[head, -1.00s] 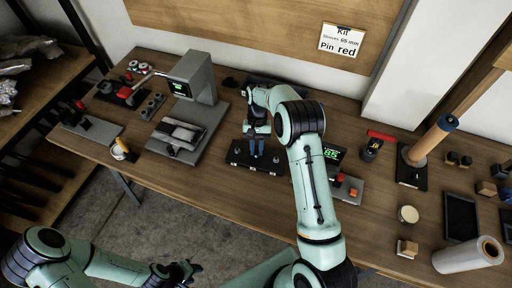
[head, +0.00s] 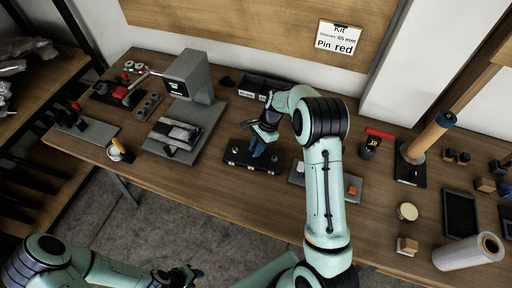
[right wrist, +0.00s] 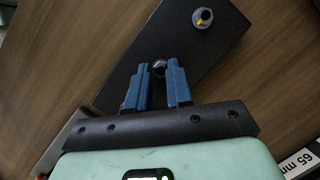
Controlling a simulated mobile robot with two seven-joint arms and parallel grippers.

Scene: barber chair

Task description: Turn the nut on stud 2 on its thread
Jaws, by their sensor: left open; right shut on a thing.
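The dark stud plate (head: 237,160) lies on the bench near its front edge, with small metal studs along it. My right gripper (head: 256,151) reaches down over its middle. In the right wrist view, the blue fingers of my right gripper (right wrist: 159,76) are closed about a small round metal nut (right wrist: 159,67) on the plate (right wrist: 190,48). The fingers hide most of this nut and its stud. Another nut with a yellow mark (right wrist: 203,18) sits apart, farther along the plate. No stud numbers are readable. My left gripper (head: 188,276) is open and empty, low in front of the bench.
A grey press-like device (head: 192,95) stands left of the plate. A grey fixture with a red block (head: 352,190) is close on the right, partly behind my arm. Black bins (head: 262,86) stand behind. Bare bench lies in front of the plate's left side.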

